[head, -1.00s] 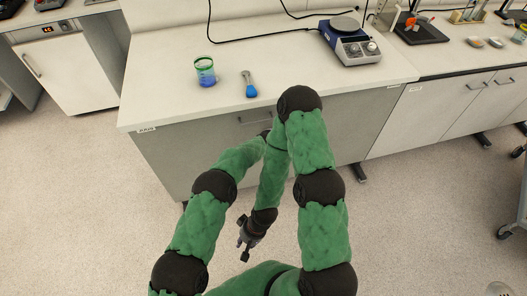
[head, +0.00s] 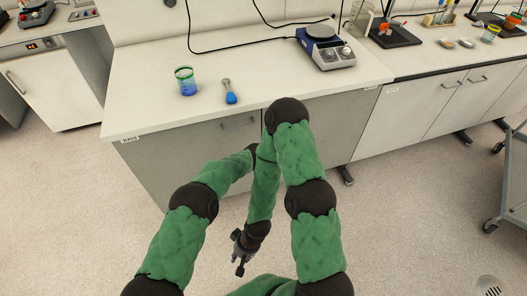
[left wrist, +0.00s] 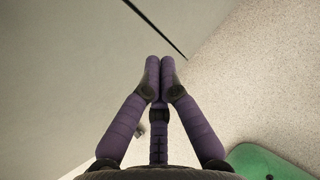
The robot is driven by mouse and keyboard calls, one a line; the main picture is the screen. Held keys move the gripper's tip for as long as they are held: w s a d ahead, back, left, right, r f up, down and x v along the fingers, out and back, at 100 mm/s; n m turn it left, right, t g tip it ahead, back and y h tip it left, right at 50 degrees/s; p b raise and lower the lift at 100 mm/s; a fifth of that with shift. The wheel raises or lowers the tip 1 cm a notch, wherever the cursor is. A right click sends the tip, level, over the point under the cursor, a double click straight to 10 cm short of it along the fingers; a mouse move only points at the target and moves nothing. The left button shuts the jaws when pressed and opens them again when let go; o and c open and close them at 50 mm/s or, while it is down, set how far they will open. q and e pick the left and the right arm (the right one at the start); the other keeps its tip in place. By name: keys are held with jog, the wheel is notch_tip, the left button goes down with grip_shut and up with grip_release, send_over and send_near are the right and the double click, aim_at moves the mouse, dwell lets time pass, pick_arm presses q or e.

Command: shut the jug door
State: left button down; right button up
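No jug is in sight, and I cannot tell which door is the jug door. A pale cabinet front (head: 185,147) with a handle stands under the near bench, and no open door shows on it. My right gripper (head: 239,252) hangs low in front of it, over the floor; it is too small to tell open from shut. My left gripper is hidden in the head view behind my right arm. In the left wrist view, my left gripper (left wrist: 160,66) has its purple fingertips together with nothing visible between them, close to a pale panel (left wrist: 75,60) with a dark seam.
Another cabinet (head: 62,85) is at far left. A trolley (head: 512,180) stands at right. The speckled floor (head: 420,240) is clear between.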

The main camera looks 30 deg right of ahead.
pick_arm(q)
jog(key=shift+s+a+r, duration=0.25)
jog(key=shift+s+r, duration=0.7)
jog(key=shift+s, duration=0.05)
jog(key=shift+s+a+r, duration=0.25)
jog(key=shift+s+r, duration=0.7)
jog(key=shift+s, duration=0.05)
